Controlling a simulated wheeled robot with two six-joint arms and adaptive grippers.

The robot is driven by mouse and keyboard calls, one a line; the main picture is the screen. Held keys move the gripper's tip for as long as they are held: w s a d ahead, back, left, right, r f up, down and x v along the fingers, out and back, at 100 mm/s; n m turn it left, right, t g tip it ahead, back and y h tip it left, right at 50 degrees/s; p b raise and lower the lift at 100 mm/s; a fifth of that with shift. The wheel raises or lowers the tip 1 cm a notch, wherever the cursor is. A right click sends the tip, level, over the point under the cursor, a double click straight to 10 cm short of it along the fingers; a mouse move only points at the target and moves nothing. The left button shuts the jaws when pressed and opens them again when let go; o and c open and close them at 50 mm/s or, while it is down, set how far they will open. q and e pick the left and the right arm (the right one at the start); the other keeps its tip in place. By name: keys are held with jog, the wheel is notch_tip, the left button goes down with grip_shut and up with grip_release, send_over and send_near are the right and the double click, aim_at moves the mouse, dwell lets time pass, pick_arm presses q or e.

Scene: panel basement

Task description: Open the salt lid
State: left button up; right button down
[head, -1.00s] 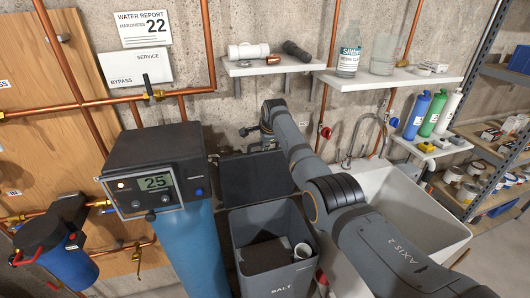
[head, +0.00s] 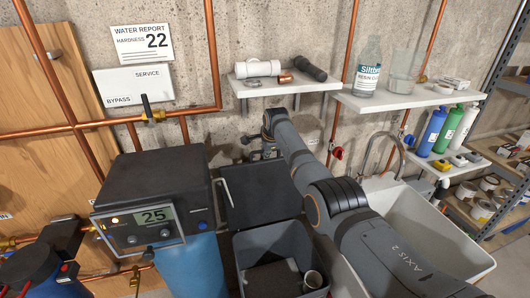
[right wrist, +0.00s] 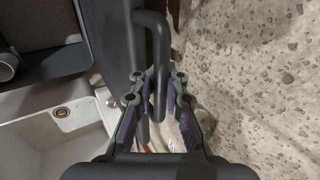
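The salt bin (head: 272,245) is a grey open-topped tub on the floor, with its lower part cut off in the head view. Its dark lid (head: 262,195) stands raised behind the opening, near the wall. My right gripper (head: 266,142) is at the lid's top edge in the head view, partly hidden by my own arm. In the right wrist view, the fingers of my right gripper (right wrist: 160,88) are close on both sides of a dark bar handle (right wrist: 158,45) beside the lid (right wrist: 112,60). Its tips look closed on that handle. My left gripper is not in view.
The blue softener (head: 185,268) with its dark head stands left of the bin. The white sink (head: 435,235) is to the right, partly behind my arm. Shelves (head: 405,98) and copper pipes line the concrete wall.

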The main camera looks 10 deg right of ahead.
jog(key=c, duration=1.5)
grip_release()
jog(key=shift+r, duration=0.3)
jog(key=shift+o, duration=0.6)
jog(key=shift+s, duration=0.15)
jog(key=shift+f, duration=0.1)
jog(key=shift+r, duration=0.25)
jog(key=s+r, duration=0.2)
jog(key=s, duration=1.1)
jog(key=shift+s+d, duration=0.2)
jog(key=shift+s, duration=0.05)
